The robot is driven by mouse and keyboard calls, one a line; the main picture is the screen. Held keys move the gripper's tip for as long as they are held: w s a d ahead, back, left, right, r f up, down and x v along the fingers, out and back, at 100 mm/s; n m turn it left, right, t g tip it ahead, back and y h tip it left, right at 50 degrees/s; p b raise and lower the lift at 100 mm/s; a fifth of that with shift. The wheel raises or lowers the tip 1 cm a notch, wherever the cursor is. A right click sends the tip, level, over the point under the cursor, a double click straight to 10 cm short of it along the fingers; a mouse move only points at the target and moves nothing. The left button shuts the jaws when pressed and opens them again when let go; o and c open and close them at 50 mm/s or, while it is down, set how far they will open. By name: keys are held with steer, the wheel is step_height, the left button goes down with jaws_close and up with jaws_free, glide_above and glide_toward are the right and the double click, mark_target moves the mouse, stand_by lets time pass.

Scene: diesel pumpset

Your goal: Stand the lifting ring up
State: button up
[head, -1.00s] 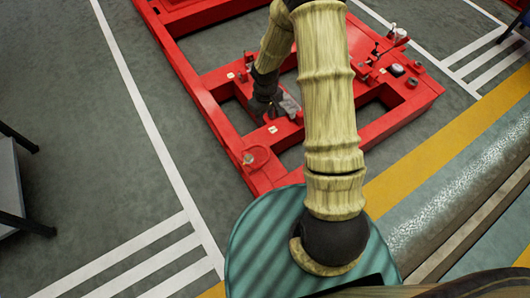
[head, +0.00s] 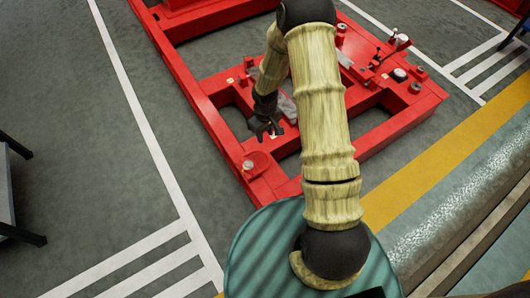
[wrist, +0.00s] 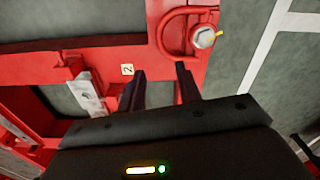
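The lifting ring (wrist: 166,36) looks like a red loop lying flat on the red frame, at the top of the wrist view. In the head view it shows as a rounded red shape (head: 262,160) at the frame's near left corner. My gripper (wrist: 160,70) is open, its two dark fingers apart with nothing between them. The fingertips point toward the ring and stand short of it. In the head view my gripper (head: 267,133) is just beyond the ring, above the frame beam. The ring's exact hinge is too small to tell.
A grey knob with a yellow mark (wrist: 205,37) sits beside the ring. A label "2" (wrist: 127,69) and a grey metal piece (wrist: 87,94) are on the frame to the left. Other fittings stand on the right beam (head: 400,74).

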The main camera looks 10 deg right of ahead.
mark_target(265, 153)
step_height(265, 153, down, 11)
steer(key=b, duration=0.5)
steer(key=shift+f+b, duration=0.15)
steer(key=shift+b, duration=0.15)
steer(key=shift+w, duration=0.1)
jaws_close()
